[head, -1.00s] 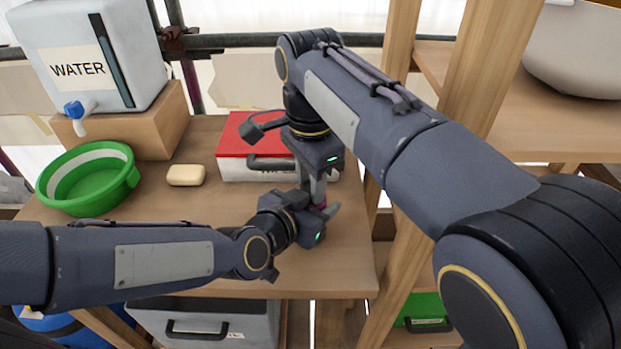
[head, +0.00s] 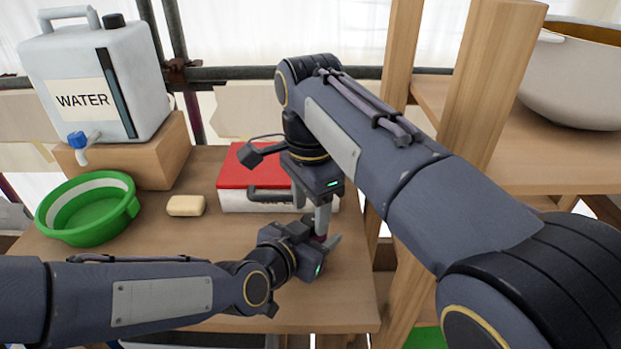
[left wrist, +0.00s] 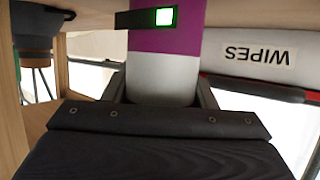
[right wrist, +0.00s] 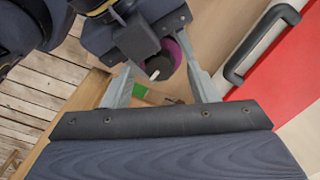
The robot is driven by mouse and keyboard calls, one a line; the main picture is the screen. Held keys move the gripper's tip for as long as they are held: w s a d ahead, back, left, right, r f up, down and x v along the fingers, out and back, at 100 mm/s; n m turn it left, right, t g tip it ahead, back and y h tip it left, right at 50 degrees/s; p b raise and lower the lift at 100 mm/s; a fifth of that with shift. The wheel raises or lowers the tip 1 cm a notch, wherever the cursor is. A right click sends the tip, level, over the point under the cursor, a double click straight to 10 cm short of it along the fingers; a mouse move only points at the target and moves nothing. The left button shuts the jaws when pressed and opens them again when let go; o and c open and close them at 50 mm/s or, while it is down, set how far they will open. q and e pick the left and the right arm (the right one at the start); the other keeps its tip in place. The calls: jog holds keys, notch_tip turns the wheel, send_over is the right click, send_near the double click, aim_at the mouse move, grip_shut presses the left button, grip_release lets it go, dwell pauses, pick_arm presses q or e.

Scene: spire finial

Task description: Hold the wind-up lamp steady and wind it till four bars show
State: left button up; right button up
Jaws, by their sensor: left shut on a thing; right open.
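The wind-up lamp is a pale cylinder with a purple band; it fills the middle of the left wrist view (left wrist: 160,78). A dark strip (left wrist: 140,19) in front of it carries one lit green square. My left gripper (head: 328,245) is shut on the lamp, with its fingers on both sides. In the head view the lamp is mostly hidden by my grippers. My right gripper (head: 312,215) is open just above it, pointing down. The right wrist view shows the lamp's purple rim and dark top (right wrist: 160,66) between and beyond the open fingers. I cannot make out the crank clearly.
A red-lidded wipes box (head: 240,190) stands just behind the grippers. Soap (head: 186,205), a green basin (head: 75,215) and a water container (head: 95,85) on a wooden block (head: 150,160) are to the left. Wooden posts (head: 490,80) rise at the right.

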aim_at(311, 219)
notch_tip(311, 219, up, 10)
jog(key=shift+r, duration=0.25)
dwell(0.3)
notch_tip(311, 219, down, 12)
jog(key=n, duration=0.9)
dwell(0.3)
